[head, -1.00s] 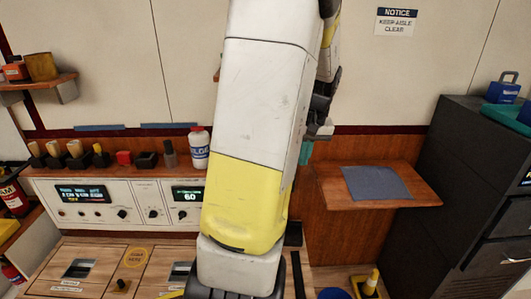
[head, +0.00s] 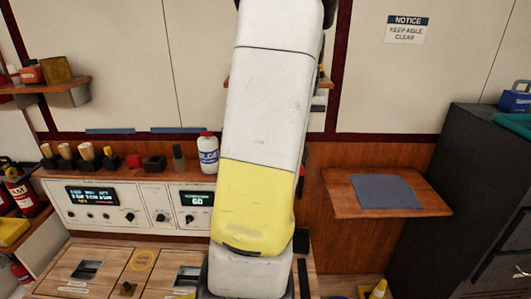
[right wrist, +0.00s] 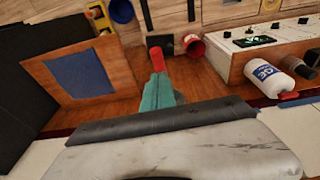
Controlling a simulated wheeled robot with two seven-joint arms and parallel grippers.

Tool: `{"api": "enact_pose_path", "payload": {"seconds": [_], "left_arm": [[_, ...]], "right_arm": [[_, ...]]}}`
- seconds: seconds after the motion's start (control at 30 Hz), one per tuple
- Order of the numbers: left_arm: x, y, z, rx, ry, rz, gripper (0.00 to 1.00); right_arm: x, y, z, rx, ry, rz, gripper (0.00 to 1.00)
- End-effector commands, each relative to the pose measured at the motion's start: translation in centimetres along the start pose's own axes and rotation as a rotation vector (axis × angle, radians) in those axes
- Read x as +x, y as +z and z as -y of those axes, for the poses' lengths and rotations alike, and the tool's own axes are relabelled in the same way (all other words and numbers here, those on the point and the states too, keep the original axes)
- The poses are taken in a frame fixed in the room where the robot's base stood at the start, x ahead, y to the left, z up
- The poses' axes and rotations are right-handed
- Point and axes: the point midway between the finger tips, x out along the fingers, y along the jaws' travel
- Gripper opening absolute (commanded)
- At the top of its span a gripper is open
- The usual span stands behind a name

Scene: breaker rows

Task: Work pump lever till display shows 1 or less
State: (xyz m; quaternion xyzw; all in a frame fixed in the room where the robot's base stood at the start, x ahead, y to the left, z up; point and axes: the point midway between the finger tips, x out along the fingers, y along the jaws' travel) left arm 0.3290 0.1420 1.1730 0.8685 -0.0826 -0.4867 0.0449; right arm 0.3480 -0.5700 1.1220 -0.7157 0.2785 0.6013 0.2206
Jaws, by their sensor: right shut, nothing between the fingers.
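The pump lever (right wrist: 158,93) shows in the right wrist view as a teal bar with a red end, in front of the brown wood panel. In the head view my right arm hides most of it. My right gripper (right wrist: 160,122) is shut and empty, its dark edge across the lower part of the wrist view, close to the lever's teal part; I cannot tell if they touch. The display (head: 197,199) on the white console appears to read 60. My left gripper is not in view.
A brown shelf with a blue-grey mat (head: 386,191) stands out to the right, beside a black cabinet (head: 425,190). A white bottle (head: 208,154) stands on the ledge above the console. A red cup-like thing (right wrist: 193,46) is near the lever in the wrist view.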

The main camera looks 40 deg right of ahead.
Motion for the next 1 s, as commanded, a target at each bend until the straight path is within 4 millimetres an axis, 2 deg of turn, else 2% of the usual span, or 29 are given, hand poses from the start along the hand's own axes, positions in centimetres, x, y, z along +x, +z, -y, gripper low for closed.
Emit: {"api": "enact_pose_path", "payload": {"seconds": [0.03, 0.1, 0.2, 0.57, 0.77, 1.0], "left_arm": [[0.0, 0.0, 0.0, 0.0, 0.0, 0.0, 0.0], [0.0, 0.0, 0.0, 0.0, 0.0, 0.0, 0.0], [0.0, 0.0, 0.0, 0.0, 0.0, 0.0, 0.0], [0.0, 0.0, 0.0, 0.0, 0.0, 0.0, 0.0], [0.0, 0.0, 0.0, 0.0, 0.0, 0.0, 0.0], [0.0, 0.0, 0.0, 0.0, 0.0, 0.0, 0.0]], "right_arm": [[-1.1, -1.1, 0.6, -0.003, 0.016, -0.005, 0.0], [-2.2, -2.0, 1.1, 0.004, 0.035, -0.005, 0.0], [-3.0, -2.6, 1.4, 0.012, 0.05, -0.005, 0.0], [-2.9, -2.6, 1.3, 0.015, 0.051, -0.004, 0.0], [-0.6, -2.6, 1.2, 0.015, 0.051, -0.002, 0.0], [4.6, -2.6, 0.9, 0.016, 0.051, -0.001, 0.0]]}}
